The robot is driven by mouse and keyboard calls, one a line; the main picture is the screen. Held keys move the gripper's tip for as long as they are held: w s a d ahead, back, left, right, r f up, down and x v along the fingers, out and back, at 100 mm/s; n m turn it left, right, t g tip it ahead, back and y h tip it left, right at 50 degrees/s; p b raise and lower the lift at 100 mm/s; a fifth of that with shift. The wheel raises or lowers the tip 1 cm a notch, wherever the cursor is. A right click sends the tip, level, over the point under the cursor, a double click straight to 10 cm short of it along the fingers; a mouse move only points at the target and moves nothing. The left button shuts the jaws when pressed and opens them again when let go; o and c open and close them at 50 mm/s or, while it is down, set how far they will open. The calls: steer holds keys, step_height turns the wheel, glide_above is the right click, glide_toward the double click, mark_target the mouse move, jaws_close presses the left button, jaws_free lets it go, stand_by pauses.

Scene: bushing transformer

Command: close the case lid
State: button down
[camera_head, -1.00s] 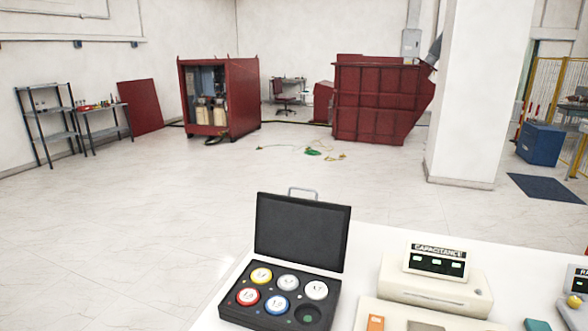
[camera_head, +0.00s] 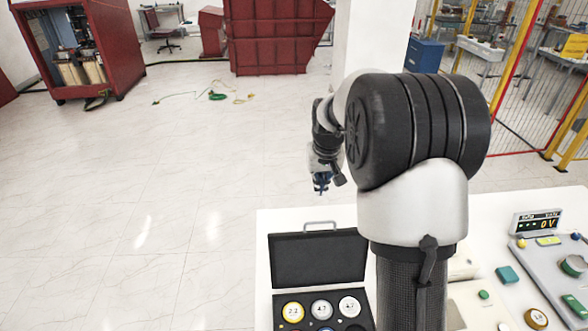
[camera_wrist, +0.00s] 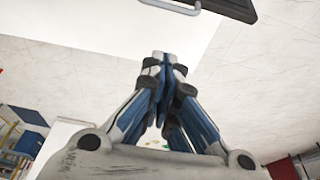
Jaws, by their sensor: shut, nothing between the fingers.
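The black case stands open on the white table in the head view. Its lid (camera_head: 318,258) is upright at the back, with a grey handle (camera_head: 320,225) on its top edge. The case base (camera_head: 367,312) holds several round coloured-rim pieces; its front is cut off by the picture edge, and my arm stands just right of it. My gripper (camera_head: 321,187) is shut and empty, seen small above and behind the lid handle. In the wrist view my gripper (camera_wrist: 163,60) has its fingertips together, apart from the lid (camera_wrist: 238,8) and handle (camera_wrist: 172,5) at the top edge.
The white table (camera_head: 262,235) carries a meter reading 0 V (camera_head: 537,223) and a grey panel with knobs (camera_head: 540,265) at the right. Open floor (camera_head: 190,180) lies behind the table. Red cabinets and a yellow-framed fence stand farther back.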

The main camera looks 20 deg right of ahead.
step_height(320, 180, down, 10)
steer(key=p, duration=0.2)
steer(key=shift+s, duration=0.15)
stand_by(0.4)
steer(key=shift+d+r, duration=0.1)
steer(key=shift+d, duration=0.05)
